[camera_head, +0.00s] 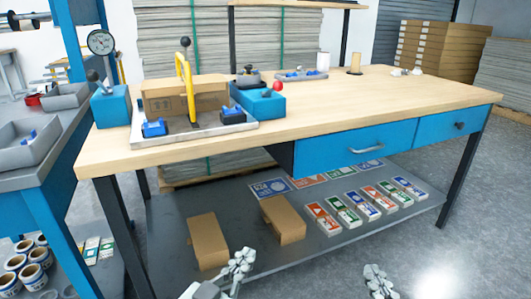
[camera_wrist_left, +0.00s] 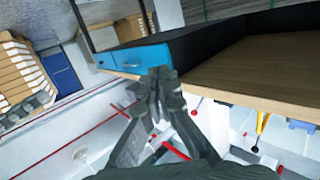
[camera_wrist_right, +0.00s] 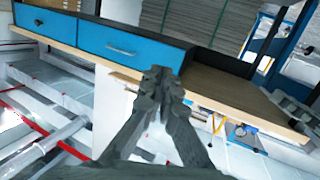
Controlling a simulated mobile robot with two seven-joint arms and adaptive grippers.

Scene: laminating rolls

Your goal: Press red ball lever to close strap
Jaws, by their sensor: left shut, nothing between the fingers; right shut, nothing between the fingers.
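The red ball (camera_head: 277,87) sits on a short lever on top of a blue block (camera_head: 262,103), at the right end of a strapping fixture on the wooden table. A yellow upright bar (camera_head: 187,85) stands in front of a cardboard box (camera_head: 170,95) on the fixture's grey tray (camera_head: 195,130). I cannot tell the strap's state. My left gripper (camera_head: 243,258) is shut and empty, low in front of the table; its fingers also show in the left wrist view (camera_wrist_left: 160,80). My right gripper (camera_head: 377,275) is shut and empty, farther right; it also shows in the right wrist view (camera_wrist_right: 160,80).
The lower shelf (camera_head: 170,235) holds two cardboard boxes and several coloured cards. A blue drawer (camera_head: 355,145) is under the tabletop.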

